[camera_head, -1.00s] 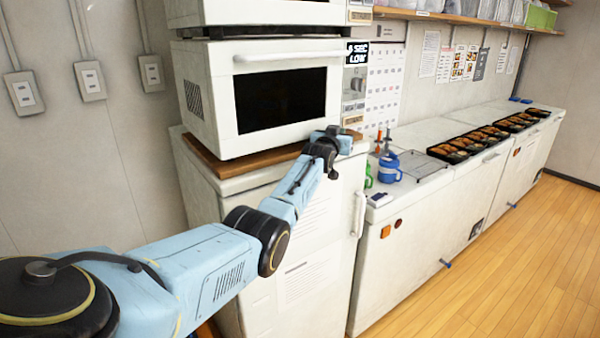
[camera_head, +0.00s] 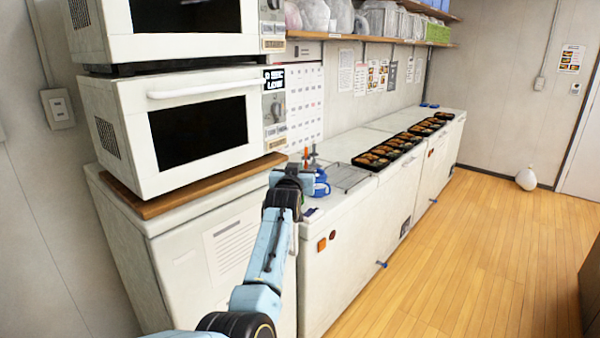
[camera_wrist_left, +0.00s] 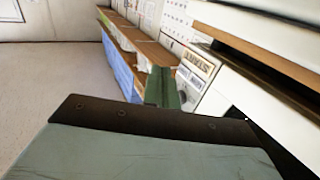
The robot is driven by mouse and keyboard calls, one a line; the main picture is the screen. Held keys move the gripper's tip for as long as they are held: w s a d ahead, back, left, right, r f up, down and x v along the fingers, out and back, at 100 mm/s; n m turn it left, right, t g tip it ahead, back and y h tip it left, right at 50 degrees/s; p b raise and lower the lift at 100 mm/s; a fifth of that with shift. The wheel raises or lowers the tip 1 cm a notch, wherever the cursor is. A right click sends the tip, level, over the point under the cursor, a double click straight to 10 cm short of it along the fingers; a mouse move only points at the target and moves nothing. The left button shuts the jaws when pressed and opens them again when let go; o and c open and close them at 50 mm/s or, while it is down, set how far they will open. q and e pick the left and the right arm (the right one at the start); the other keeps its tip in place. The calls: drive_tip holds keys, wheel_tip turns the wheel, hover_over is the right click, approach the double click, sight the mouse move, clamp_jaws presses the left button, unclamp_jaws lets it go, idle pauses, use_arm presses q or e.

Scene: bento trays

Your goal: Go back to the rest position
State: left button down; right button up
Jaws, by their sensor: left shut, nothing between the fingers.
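My left arm (camera_head: 265,250) reaches up from the bottom of the head view, in front of the white cabinet under the microwaves. Its wrist end is near the cabinet's top right corner, and the fingers are hard to make out there. In the left wrist view my left gripper (camera_wrist_left: 163,87) shows its green fingers together with nothing held between them. My right gripper is in neither view.
Two stacked microwaves (camera_head: 185,125) stand on a wooden board (camera_head: 190,187) close to my left arm. Several black food trays (camera_head: 372,163) line the white freezers (camera_head: 340,235). The wooden floor (camera_head: 480,255) on the right is open.

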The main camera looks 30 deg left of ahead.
use_arm(q)
drive_tip(key=shift+s+d, duration=0.1)
drive_tip(key=shift+d, duration=0.4)
drive_tip(key=s+d+f+m+g+h+b, duration=0.1)
drive_tip(key=s+d+f+g, duration=0.2)
drive_tip(key=f, duration=0.9)
drive_tip(key=s+d+f+m+h+b, duration=0.15)
drive_tip(key=s+f, duration=0.25)
drive_tip(key=f, duration=0.7)
drive_tip(key=s+d+f+m+g+h, duration=0.15)
drive_tip(key=s+d+f, duration=0.25)
drive_tip(key=f, duration=0.8)
drive_tip(key=s+d+f+g+h+b, duration=0.1)
drive_tip(key=s+d+f+g, duration=0.2)
drive_tip(key=s+f, duration=1)
drive_tip(key=s+d+f+m+g+h+b, duration=0.15)
drive_tip(key=s+f+g, duration=0.25)
drive_tip(key=s+f, duration=1.45)
drive_tip(key=s+d+f+g+b, duration=0.1)
drive_tip(key=s+f+g, duration=0.1)
drive_tip(key=s, duration=1.1)
drive_tip(key=s+d+f+m+g, duration=0.1)
drive_tip(key=s+f+g, duration=0.1)
drive_tip(key=s, duration=1.1)
drive_tip(key=shift+s+f+b, duration=0.2)
drive_tip(key=shift+f+b, duration=0.2)
drive_tip(key=shift+f, duration=0.3)
drive_tip(key=shift+s, duration=0.15)
